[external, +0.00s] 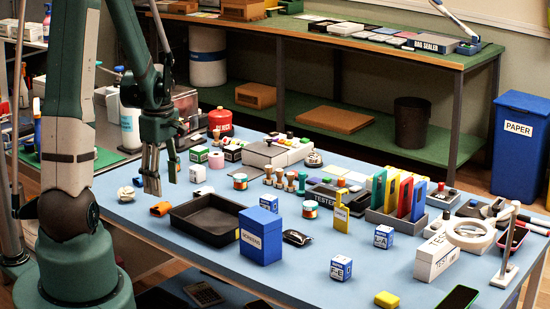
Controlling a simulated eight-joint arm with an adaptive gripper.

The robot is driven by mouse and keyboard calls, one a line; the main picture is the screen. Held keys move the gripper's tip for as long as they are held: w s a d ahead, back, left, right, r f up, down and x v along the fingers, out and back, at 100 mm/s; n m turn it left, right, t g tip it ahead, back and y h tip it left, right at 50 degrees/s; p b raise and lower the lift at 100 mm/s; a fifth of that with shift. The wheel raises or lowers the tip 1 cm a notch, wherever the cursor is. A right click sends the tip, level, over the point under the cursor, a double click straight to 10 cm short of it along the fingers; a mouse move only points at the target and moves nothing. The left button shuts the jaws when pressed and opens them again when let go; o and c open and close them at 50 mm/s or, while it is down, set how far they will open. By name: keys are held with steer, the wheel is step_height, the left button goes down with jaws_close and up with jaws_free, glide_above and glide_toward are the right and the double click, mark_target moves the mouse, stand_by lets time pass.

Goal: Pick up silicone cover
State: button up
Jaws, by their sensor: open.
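My gripper (161,182) is open and empty, pointing down above the left part of the blue table. A small orange piece (160,209) lies on the table just below and in front of it; it may be the silicone cover, but it is too small to be sure. Upright green, yellow, blue and red slabs (404,195) stand in a grey rack at the right and look like phone covers. I cannot tell which thing is the silicone cover. The gripper appears apart from all of these.
A black tray (205,228) and a blue box (260,236) stand right of the gripper. A white coiled item (126,193) lies left. Stamps, small jars and boxes crowd the middle and back. The front left table edge is clear.

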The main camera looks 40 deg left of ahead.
mark_target(163, 206)
steer(key=shift+f, duration=1.05)
steer(key=shift+s+a+f+b, duration=0.1)
steer(key=shift+f+b, duration=0.3)
steer(key=shift+f, duration=0.9)
steer(key=shift+s+f+b, duration=0.1)
steer(key=shift+f+b, duration=0.3)
steer(key=shift+f, duration=0.9)
steer(key=shift+c, duration=0.7)
steer(key=c, duration=0.8)
